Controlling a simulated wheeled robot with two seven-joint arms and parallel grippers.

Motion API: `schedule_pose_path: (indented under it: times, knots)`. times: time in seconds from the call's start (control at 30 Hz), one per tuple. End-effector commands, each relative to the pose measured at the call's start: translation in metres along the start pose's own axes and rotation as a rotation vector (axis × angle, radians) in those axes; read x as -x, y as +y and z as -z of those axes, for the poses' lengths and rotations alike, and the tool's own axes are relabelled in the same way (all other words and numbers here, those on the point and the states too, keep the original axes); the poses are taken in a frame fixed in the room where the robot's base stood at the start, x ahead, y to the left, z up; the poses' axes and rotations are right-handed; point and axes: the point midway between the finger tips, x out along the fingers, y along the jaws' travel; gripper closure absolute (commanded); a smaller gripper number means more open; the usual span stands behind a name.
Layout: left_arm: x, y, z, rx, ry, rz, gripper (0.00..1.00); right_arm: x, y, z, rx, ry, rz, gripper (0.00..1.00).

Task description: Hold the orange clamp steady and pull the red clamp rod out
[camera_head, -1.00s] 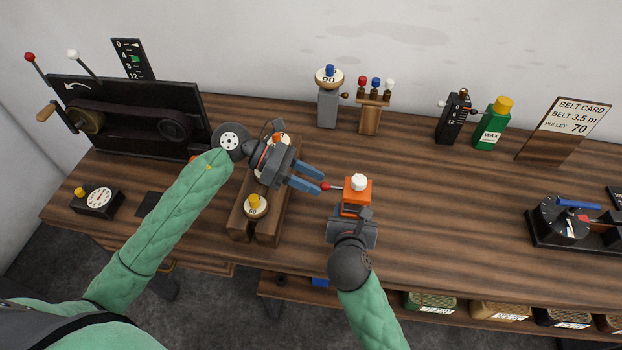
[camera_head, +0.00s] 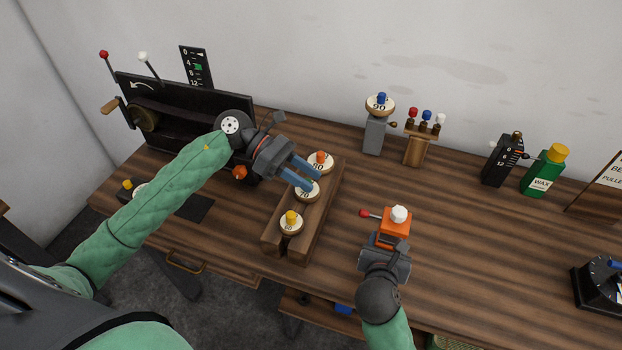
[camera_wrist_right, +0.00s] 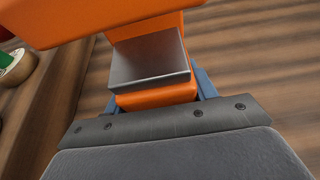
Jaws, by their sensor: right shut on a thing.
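The orange clamp (camera_head: 395,228) with a white knob on top stands on the bench right of centre. The red clamp rod (camera_head: 364,213) sticks out of its left side, with a red end knob and a short grey shaft. My right gripper (camera_head: 388,243) is shut on the clamp's lower part from the front. In the right wrist view the orange clamp (camera_wrist_right: 155,97) sits between the blue fingers, with a grey metal plate in front. My left gripper (camera_head: 309,180) is open and empty, left of the red knob and apart from it, above the wooden pulley rack.
The wooden rack (camera_head: 275,240) holds pulleys with orange, green and yellow knobs. A black belt machine (camera_head: 190,115) stands at the back left. A grey post with a pulley (camera_head: 375,135), a peg stand (camera_head: 418,148) and a green wax bottle (camera_head: 542,172) stand behind. Bench right of the clamp is clear.

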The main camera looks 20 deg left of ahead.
Motion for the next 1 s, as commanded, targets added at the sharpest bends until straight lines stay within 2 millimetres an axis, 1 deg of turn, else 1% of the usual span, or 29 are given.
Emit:
schedule_pose_path:
  times: [0.03,0.27,0.3,0.4,0.67,0.77,0.87,1.0]
  knots:
    - [-0.001,0.0,0.001,0.0,0.0,0.0,0.61,-0.002,-0.001,0.007,0.005,0.011,0.004,0.96]
    - [-0.001,0.0,0.001,0.0,0.0,0.0,0.61,-0.002,-0.001,0.007,0.005,0.011,0.004,0.96]
    - [-0.001,0.0,0.001,0.0,0.0,0.0,0.61,-0.002,-0.001,0.007,0.004,0.01,0.003,0.36]
    - [-0.001,0.0,0.001,0.0,0.0,0.0,0.61,-0.002,-0.001,0.005,0.003,0.007,0.002,0.18]
    - [-0.001,0.0,0.0,0.0,0.0,0.0,0.61,0.0,0.0,0.002,0.001,0.003,0.001,0.18]
    - [-0.001,0.0,0.0,0.0,0.0,0.0,0.61,0.003,0.0,0.002,0.001,0.003,0.001,0.18]
    - [-0.001,0.0,0.0,0.0,0.0,0.0,0.61,0.013,0.0,0.002,0.001,0.002,0.0,0.18]
    - [0.0,0.0,0.0,0.0,0.0,0.0,0.61,0.037,0.0,0.002,0.0,0.004,0.0,0.18]
